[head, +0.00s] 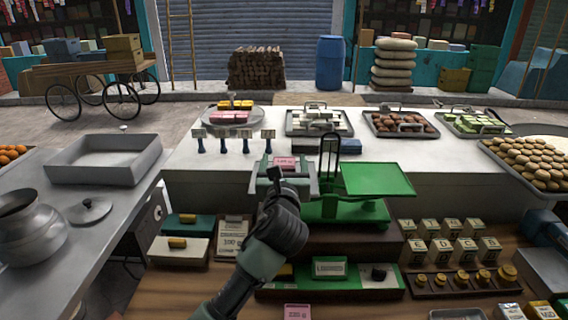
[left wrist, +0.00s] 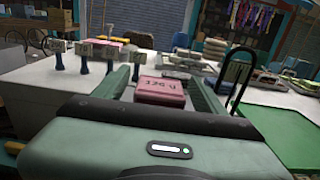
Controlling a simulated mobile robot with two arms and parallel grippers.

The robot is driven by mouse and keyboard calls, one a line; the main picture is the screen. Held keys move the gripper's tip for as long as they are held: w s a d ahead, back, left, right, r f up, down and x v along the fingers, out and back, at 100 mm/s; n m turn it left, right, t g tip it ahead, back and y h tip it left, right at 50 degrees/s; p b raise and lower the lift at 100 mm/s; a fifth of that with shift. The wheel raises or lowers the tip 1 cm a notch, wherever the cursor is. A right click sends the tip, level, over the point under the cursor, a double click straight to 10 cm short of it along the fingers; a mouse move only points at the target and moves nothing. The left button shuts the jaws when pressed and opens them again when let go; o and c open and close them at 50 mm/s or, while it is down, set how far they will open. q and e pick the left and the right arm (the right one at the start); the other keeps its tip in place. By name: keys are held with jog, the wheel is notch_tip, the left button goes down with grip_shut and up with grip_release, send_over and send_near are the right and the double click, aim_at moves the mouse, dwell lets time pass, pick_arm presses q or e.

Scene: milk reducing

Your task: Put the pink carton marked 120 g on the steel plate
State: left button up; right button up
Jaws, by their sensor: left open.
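A pink carton (head: 284,163) sits at the left end of the green balance scale (head: 345,210). It also shows in the left wrist view (left wrist: 160,91), its top label ending in "g" with digits hard to read. My left gripper (head: 285,175) is open, its green-grey fingers on either side of the carton; I cannot tell whether they touch it. What lies under the carton is hidden by the gripper. A round grey steel-looking plate (head: 206,117) at the back of the counter bears pink and yellow blocks. Another pink carton (head: 297,313) shows at the bottom edge. My right gripper is not in view.
The scale's right-hand green pan (head: 378,180) is empty, with a black hoop (head: 329,150) beside it. Blue-stemmed tags (head: 222,144) stand before the round plate. Trays of sweets (head: 400,124) line the back right. An empty grey tray (head: 104,160) is at left.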

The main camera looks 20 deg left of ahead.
pick_arm(q)
jog(key=shift+r, duration=0.15)
jog(key=b+v, duration=0.2)
jog(key=v, duration=1)
